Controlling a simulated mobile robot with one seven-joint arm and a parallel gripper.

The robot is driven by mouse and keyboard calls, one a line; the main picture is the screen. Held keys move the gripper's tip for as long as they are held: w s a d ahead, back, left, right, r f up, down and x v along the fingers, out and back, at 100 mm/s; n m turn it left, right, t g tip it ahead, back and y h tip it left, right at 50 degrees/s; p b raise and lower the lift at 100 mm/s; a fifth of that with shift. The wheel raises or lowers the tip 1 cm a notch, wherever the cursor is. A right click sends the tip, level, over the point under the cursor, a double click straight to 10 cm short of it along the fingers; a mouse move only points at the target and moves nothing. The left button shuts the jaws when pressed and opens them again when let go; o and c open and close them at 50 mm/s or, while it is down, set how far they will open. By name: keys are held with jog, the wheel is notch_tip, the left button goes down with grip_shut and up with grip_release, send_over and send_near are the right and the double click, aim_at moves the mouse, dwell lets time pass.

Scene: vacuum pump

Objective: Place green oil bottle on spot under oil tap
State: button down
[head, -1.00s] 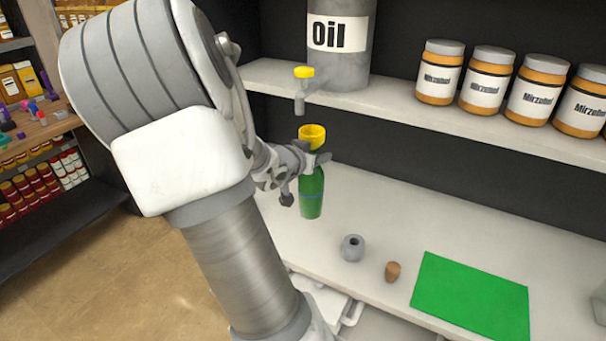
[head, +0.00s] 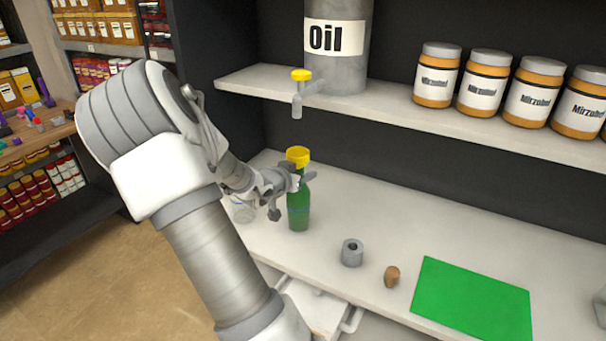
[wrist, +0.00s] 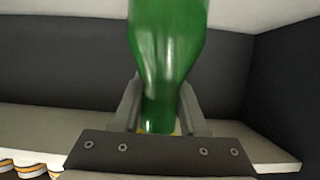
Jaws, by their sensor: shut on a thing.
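The green oil bottle (head: 298,210) is upright with a yellow funnel (head: 298,156) on its top. My gripper (head: 297,181) is shut on the bottle's upper part. In the wrist view the green bottle (wrist: 165,55) stands between the two gripper fingers (wrist: 160,108). The bottle's base is low at the counter, below the oil tap (head: 299,92); I cannot tell whether it touches. The tap has a yellow top and hangs from the grey oil tank (head: 345,70) labelled "Oil". The spot under the tap is not clearly visible.
A grey ring-shaped piece (head: 352,253) and a cork (head: 392,276) stand on the white counter (head: 400,225). A green mat (head: 472,300) lies to the right. A clear glass object (head: 243,208) is partly behind my arm. Several Mirzobul jars (head: 484,82) stand on the shelf.

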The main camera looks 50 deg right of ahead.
jog(key=shift+f, duration=0.2)
jog(key=shift+c, duration=2.2)
grip_release()
jog(key=shift+r, duration=0.15)
